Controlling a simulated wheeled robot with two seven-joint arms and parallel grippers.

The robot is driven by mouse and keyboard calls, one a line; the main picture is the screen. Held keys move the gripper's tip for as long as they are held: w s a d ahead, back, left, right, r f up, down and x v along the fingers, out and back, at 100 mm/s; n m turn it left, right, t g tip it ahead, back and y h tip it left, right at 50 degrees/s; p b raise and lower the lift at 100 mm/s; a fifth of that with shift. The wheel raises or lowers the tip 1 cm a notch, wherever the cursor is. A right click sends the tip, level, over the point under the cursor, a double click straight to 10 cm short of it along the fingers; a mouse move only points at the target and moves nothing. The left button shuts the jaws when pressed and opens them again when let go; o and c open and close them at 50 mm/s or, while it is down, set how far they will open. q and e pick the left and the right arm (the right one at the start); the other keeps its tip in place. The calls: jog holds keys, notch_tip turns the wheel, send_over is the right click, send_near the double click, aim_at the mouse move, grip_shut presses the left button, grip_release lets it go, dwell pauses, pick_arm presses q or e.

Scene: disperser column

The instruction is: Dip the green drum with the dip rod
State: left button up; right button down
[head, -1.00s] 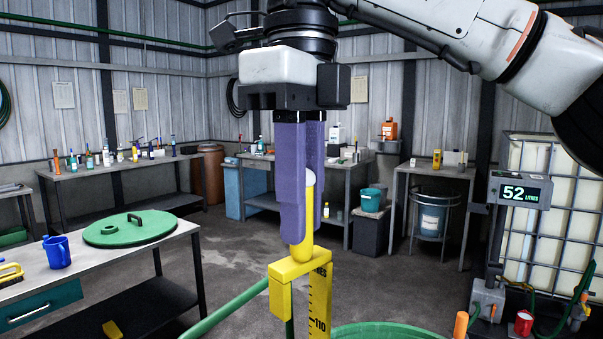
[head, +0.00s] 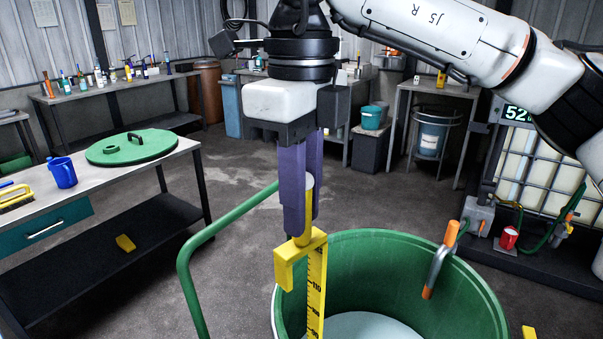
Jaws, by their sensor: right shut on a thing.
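The yellow dip rod (head: 316,285) hangs upright below my right gripper (head: 301,225). It has a black scale, with 110 and 90 legible, and a hooked crosspiece near the top. My right gripper, with purple fingers, is shut on the rod's round yellow handle. The green drum (head: 470,290) stands open at the lower middle, with pale liquid (head: 365,327) inside. The rod shows in front of the drum's left inner wall; its lower end is out of the picture, so I cannot tell its depth. My left gripper is not in view.
A green tubular rail (head: 190,275) rises left of the drum. A bench (head: 125,200) at left carries a green lid (head: 145,147) and blue jug (head: 62,172). A display (head: 517,113) stands at right.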

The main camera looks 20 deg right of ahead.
notch_tip(320, 180, down, 26)
jog(key=b, duration=0.6)
jog(key=shift+r, duration=0.2)
jog(key=shift+f+b, duration=0.3)
jog(key=shift+b, duration=0.25)
jog(key=shift+f+b, duration=0.3)
jog(key=shift+b, duration=0.05)
jog(key=shift+f+b, duration=0.4)
jog(key=shift+b, duration=0.05)
dwell(1.1)
